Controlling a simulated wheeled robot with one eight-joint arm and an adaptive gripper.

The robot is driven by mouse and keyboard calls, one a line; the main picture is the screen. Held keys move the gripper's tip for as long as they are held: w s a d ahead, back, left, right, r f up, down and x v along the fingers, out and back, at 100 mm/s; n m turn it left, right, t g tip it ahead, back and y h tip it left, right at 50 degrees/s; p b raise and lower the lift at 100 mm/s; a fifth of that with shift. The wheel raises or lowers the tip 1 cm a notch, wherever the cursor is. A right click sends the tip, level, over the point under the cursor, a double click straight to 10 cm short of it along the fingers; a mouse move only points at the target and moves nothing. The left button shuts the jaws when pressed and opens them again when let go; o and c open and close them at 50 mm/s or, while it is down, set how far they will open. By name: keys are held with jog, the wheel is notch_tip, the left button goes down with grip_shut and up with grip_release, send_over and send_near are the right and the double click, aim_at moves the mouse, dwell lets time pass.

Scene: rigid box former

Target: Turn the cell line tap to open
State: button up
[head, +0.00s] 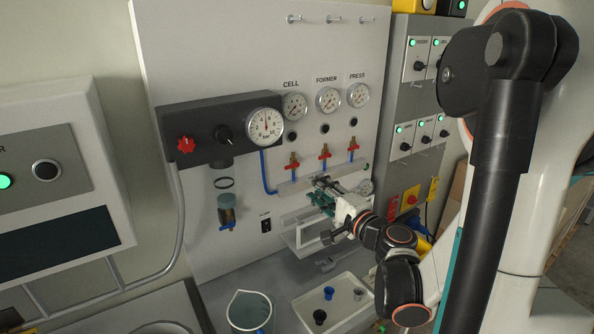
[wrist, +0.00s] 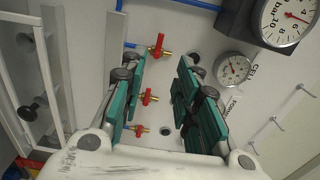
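The cell line tap (head: 292,161), with a red handle, is the leftmost of three on the white panel, below the CELL gauge (head: 294,106). In the wrist view, which is turned, it is the top red tap (wrist: 158,46), near the CELL gauge (wrist: 233,68). My gripper (head: 322,190) is in front of the panel, below and right of the cell tap. Its green-padded fingers (wrist: 158,72) are spread wide with nothing held. The taps show between or just beyond them, apart from the pads. The handle's exact angle is too small to judge.
The former tap (head: 324,151) and press tap (head: 352,144) stand close to its right. A dark regulator block (head: 200,132) with a large gauge (head: 264,126) juts out at the left. A white tray (head: 335,309) and a clear beaker (head: 250,311) stand below.

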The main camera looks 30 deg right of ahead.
aim_at(290, 168)
jog(key=w, duration=0.4)
jog(key=w+b, duration=0.1)
jog(key=w, duration=0.7)
jog(key=shift+w+a, duration=0.25)
jog(key=shift+a, duration=0.05)
grip_shut()
